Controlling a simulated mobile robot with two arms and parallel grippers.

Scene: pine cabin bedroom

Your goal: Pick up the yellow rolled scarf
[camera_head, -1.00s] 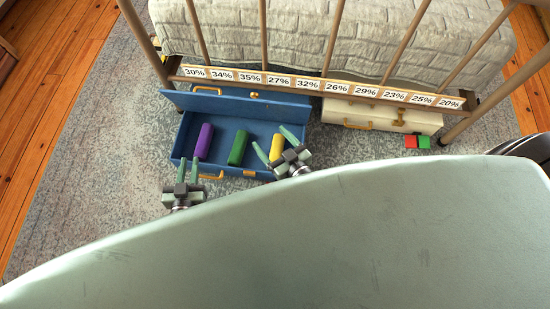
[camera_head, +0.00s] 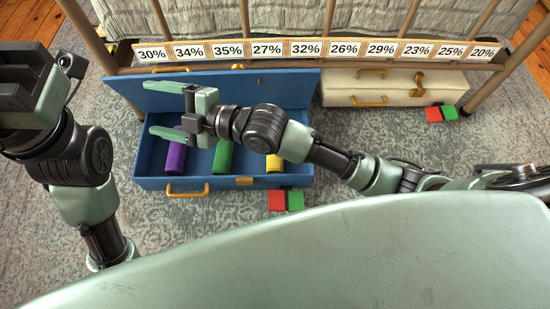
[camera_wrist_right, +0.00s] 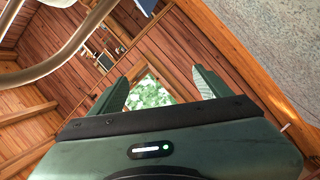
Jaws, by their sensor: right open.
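The yellow rolled scarf (camera_head: 273,164) lies in the right part of the open blue suitcase (camera_head: 150,155), partly hidden by my right arm. A purple roll (camera_head: 175,158) and a green roll (camera_head: 222,158) lie to its left, also in the case. My right gripper (camera_head: 148,109) is open and empty, raised over the left side of the case with its fingers pointing left, well left of the scarf. The right wrist view shows its two fingers apart, with no scarf between them. My left gripper (camera_head: 30,88) is raised at the left edge; its fingers cannot be made out.
A closed cream suitcase (camera_head: 345,93) stands to the right by the bed frame. A rail with percentage labels (camera_head: 305,49) runs behind both cases. Red-and-green blocks lie on the rug in front of the blue case (camera_head: 285,200) and at the right (camera_head: 441,113).

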